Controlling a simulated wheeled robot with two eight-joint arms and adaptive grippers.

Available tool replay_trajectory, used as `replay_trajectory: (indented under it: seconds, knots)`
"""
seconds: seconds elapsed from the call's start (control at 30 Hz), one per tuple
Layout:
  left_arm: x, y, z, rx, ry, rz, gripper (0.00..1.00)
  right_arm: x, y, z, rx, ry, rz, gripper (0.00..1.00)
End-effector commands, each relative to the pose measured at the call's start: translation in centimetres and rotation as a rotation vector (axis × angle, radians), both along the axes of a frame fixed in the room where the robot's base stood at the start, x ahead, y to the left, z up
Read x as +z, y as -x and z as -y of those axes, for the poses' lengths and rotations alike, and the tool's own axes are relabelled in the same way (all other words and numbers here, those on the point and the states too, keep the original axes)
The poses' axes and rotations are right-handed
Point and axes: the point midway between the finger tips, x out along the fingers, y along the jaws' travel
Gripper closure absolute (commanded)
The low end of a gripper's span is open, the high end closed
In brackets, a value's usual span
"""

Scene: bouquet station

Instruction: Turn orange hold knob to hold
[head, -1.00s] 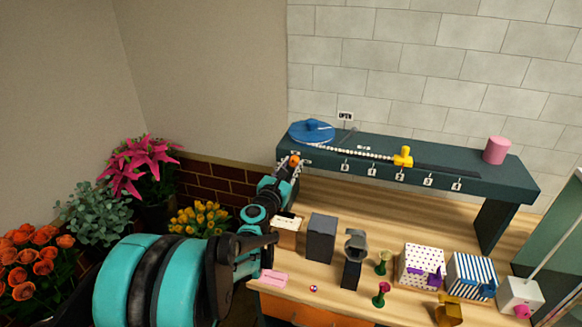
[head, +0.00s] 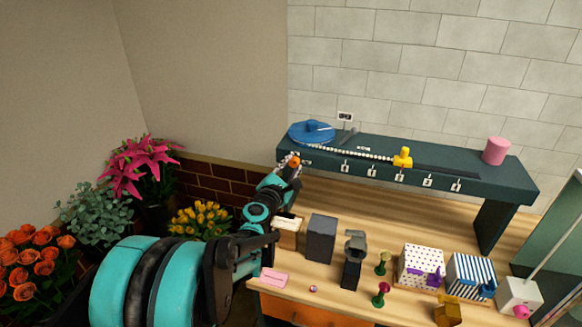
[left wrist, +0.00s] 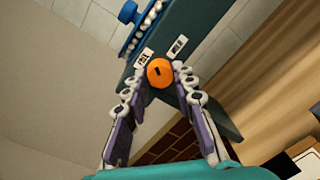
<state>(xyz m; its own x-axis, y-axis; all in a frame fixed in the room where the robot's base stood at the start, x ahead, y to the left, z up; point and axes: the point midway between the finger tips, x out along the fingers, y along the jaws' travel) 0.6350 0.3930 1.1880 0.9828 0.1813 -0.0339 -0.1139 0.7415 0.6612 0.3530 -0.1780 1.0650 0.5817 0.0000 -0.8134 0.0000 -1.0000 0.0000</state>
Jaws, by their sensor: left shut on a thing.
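The orange hold knob (left wrist: 160,73) sits on the front left end of the dark green raised shelf (left wrist: 205,32), with small white labels beside it. In the left wrist view a dark mark shows on the knob's face. My left gripper (left wrist: 159,82) has its fingertips on both sides of the knob and is shut on it. In the head view the knob (head: 295,160) is partly covered by my left gripper (head: 294,165). The label text is too small to read surely. My right gripper is not in view.
A blue disc (head: 311,132) with a bead chain and a yellow slider (head: 403,157) lies on the shelf. A pink cylinder (head: 496,150) stands at its right end. Below on the wooden table are a dark grey box (head: 321,238), a dotted box (head: 421,265) and a striped box (head: 470,276).

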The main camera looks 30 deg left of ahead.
Motion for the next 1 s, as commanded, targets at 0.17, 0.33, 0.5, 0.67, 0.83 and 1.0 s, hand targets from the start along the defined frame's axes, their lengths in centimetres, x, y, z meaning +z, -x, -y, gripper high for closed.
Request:
replay_trajectory:
  seconds: [0.17,0.33,0.5,0.67,0.83,1.0]
  knots:
    - [0.07,-0.01,0.04,-0.001,-0.163,-0.039,1.00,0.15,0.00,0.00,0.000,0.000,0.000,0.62]
    - [0.09,-0.02,0.08,-0.001,-0.320,-0.077,1.00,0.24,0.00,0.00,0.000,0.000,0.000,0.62]
    - [0.10,-0.01,0.09,0.000,-0.478,-0.115,1.00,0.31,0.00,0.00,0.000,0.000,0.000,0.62]
    - [0.11,-0.01,0.09,0.000,-0.622,-0.149,1.00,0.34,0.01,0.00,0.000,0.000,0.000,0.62]
    - [0.10,-0.03,0.14,-0.001,-0.756,-0.181,1.00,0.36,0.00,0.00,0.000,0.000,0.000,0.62]
    - [0.10,-0.03,0.17,0.000,-0.863,-0.207,1.00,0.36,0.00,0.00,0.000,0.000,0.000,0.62]
